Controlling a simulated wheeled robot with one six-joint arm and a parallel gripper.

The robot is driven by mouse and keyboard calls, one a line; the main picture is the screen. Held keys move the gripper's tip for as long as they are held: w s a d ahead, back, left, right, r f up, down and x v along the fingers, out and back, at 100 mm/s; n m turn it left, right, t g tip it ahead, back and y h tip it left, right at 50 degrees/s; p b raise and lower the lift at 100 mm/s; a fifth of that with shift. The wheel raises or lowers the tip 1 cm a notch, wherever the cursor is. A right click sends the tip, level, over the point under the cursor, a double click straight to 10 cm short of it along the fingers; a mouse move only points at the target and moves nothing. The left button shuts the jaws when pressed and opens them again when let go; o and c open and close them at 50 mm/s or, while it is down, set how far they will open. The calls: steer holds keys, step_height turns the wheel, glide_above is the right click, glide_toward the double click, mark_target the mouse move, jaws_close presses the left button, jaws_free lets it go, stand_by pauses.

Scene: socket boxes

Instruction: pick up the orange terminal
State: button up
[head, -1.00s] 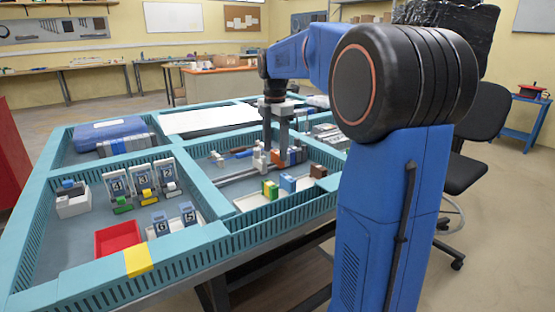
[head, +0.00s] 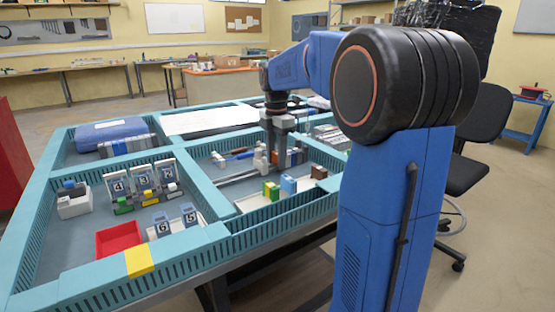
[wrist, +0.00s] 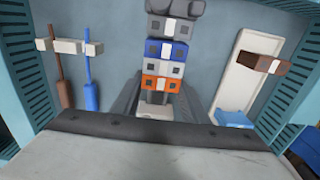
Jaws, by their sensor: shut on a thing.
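The orange terminal (wrist: 160,83) is at the near end of a row of terminals on a rail, in the wrist view. A grey-white terminal (wrist: 164,67) and a blue terminal (wrist: 167,50) touch it in line behind. My gripper (wrist: 161,88) has one dark finger on each side of the orange terminal and is shut on it. The terminal appears to be still in the row.
A pale tray (wrist: 238,75) with a brown block (wrist: 263,63) and a blue block lies right of the row. A rack (wrist: 70,46) with brown and blue-handled tools stands left. Teal compartment walls (wrist: 291,70) rise close on both sides. A red tray (head: 118,238) sits in the front compartment.

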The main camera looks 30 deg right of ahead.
steer(key=shift+a+r, duration=0.25)
steer(key=shift+r, duration=0.25)
step_height(320, 180, up, 10)
steer(key=a, duration=1.9)
steer(key=shift+s+a+r, duration=0.25)
steer(key=shift+s, duration=0.1)
